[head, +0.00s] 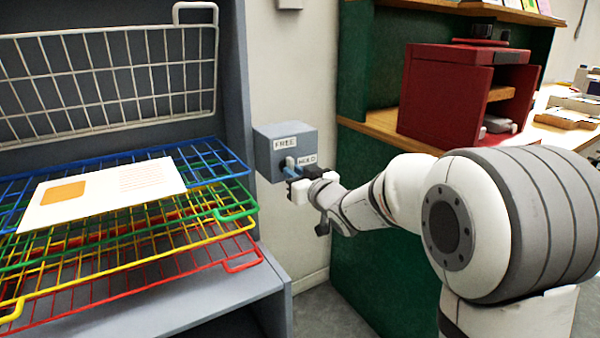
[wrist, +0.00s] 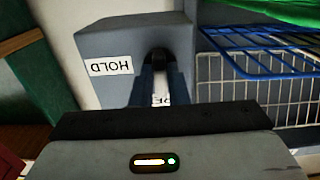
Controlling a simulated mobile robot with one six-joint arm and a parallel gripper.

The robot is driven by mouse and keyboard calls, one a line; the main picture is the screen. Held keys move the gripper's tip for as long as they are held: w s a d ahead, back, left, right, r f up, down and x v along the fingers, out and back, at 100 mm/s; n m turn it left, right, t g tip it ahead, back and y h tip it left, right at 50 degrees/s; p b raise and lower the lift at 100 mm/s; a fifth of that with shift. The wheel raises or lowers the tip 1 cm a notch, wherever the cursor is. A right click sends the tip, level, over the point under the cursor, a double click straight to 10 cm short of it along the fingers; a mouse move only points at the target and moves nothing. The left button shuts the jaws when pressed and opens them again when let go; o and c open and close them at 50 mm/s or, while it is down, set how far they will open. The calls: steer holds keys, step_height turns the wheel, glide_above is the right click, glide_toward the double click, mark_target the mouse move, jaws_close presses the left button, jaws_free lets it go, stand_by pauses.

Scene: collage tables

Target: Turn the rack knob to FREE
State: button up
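The rack knob's grey box (head: 262,158) is on the wall right of the rack. It has a FREE label (head: 285,143) on top and a HOLD label (head: 307,161) at the right. In the wrist view, which is upside down, my fingers (wrist: 160,80) reach to the dark knob (wrist: 158,56), one on each side. A narrow gap shows between them, with part of the FREE label in it; whether they press on the knob I cannot tell. The HOLD label (wrist: 111,66) is clear of the fingers.
Left is a rack with blue (head: 213,153), green, yellow and red wire shelves and a sheet (head: 100,192) on top. A white wire grid (head: 110,85) stands behind. Right are a green cabinet (head: 365,262) and a red box (head: 440,98) on a wooden top.

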steer(key=shift+o, duration=0.8)
steer(key=shift+w+f, duration=0.1)
steer(key=shift+f, duration=0.25)
steer(key=shift+o, duration=1.4)
steer(key=shift+r, duration=0.25)
steer(key=shift+r, duration=0.1)
steer(key=p+v, duration=0.1)
steer(key=v, duration=0.7)
steer(key=shift+p, duration=0.3)
